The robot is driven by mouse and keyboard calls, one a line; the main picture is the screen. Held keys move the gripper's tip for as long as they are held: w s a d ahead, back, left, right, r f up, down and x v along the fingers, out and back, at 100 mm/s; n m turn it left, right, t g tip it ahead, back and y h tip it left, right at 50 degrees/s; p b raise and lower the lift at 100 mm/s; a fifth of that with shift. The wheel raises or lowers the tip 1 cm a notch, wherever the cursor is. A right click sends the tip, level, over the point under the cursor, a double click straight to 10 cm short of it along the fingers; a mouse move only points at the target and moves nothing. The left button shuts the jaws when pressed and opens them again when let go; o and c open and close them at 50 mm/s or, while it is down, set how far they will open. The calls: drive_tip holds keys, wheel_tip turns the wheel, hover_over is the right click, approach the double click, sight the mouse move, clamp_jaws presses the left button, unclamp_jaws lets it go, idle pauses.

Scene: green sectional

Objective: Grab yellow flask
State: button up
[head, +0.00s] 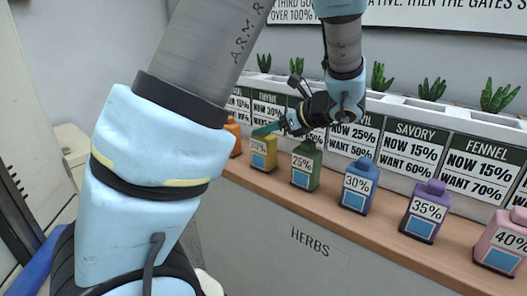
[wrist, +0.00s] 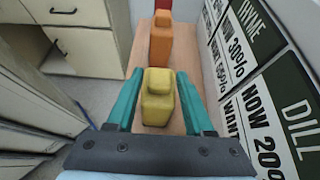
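The yellow flask (head: 264,151) stands upright on the wooden shelf in the head view, between an orange flask and a green one. In the wrist view the yellow flask (wrist: 158,97) shows from above, between the two teal fingers of my gripper (wrist: 158,95). The fingers are spread, one on each side of it, with gaps between them and the flask. In the head view my gripper (head: 266,130) is at the top of the yellow flask, partly in front of it. Whether the fingers touch the flask cannot be told.
An orange flask (wrist: 161,40) stands just beyond the yellow one. The green flask (head: 306,165), blue flask (head: 359,186), purple flask (head: 425,212) and pink flask (head: 503,240) stand along the wooden shelf (head: 395,245). Sign panels (wrist: 265,105) rise close on the right in the wrist view.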

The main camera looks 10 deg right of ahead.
clamp_jaws()
idle(1.0)
